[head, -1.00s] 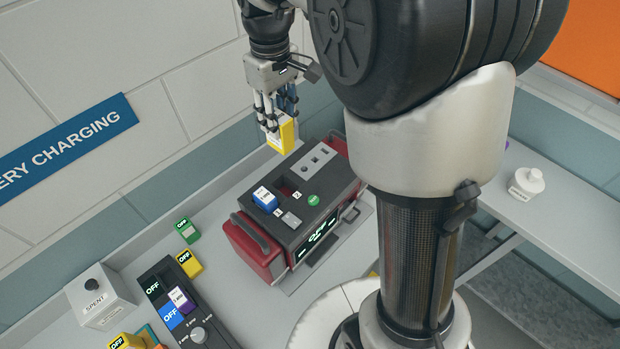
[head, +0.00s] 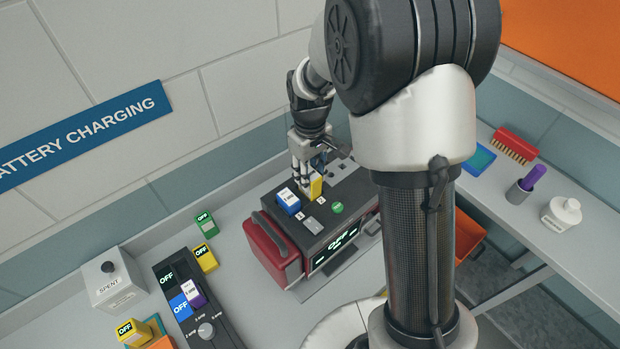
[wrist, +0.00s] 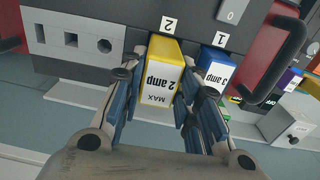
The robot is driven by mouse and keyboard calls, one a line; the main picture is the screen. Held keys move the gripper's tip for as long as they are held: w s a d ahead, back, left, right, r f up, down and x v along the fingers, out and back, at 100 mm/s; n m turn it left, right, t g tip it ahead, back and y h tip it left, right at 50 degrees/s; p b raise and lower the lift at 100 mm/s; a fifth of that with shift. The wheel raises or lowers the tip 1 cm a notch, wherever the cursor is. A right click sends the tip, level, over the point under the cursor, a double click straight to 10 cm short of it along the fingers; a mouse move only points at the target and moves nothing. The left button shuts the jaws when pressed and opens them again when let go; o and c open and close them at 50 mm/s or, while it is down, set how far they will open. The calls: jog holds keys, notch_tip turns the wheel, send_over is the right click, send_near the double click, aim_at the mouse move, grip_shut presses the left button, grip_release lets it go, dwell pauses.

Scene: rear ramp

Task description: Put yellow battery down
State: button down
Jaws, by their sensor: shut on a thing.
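A yellow battery (head: 316,186) with a white "2 amp MAX" label is between the fingers of my gripper (head: 308,178). It stands at the slot marked 2 on top of the red and black charger (head: 270,246). In the wrist view my gripper (wrist: 157,100) is shut on the yellow battery (wrist: 161,72), one finger on each side. How deep the battery sits in the slot cannot be told. A blue battery (head: 288,201) labelled 3 amp stands beside it at slot 1 and also shows in the wrist view (wrist: 217,72).
A SPENT box (head: 112,280) is at left.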

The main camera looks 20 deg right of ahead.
notch_tip(320, 180, down, 2)
jog(key=shift+f, duration=0.1)
jog(key=shift+f+b, duration=0.5)
jog(key=c, duration=1.2)
grip_release()
